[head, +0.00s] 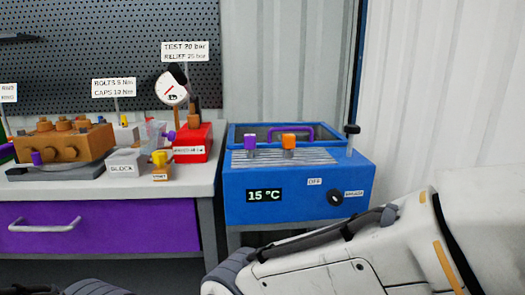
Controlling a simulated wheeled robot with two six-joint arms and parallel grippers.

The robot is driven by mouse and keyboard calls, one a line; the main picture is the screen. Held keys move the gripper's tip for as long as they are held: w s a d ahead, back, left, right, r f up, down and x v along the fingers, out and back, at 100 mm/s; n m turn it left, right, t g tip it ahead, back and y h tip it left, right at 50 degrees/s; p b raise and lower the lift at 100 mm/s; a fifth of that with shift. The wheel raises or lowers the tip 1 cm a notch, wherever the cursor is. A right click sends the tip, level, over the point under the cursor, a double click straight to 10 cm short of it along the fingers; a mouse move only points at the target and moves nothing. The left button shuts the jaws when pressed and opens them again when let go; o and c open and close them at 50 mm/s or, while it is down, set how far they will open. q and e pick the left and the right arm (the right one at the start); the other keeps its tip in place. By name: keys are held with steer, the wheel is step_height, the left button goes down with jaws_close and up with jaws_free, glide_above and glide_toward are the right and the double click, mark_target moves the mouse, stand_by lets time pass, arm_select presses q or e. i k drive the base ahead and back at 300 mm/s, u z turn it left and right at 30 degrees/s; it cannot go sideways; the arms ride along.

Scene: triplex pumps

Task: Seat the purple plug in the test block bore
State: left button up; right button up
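A red test block (192,144) stands on the bench, with a round dial gauge (171,86) above it. A small purple piece (170,135) sticks out at its left side; I cannot tell how it is held. A purple-topped plug (250,142) stands upright on the ribbed top of the blue unit, beside an orange-topped one (289,141). Another purple piece (37,158) shows at the front of the orange-brown pump block (64,142). No bore opening can be made out. My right arm crosses the lower right; neither gripper's fingers are in view.
The blue unit (300,200) reads 15 °C and has a knob and an open tub with a purple handle behind. A purple drawer (100,228) is below.

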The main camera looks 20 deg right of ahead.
mark_target(124, 162)
steer(key=k, duration=0.3)
steer(key=u, duration=1.45)
steer(key=i, duration=0.9)
steer(key=z, duration=0.8)
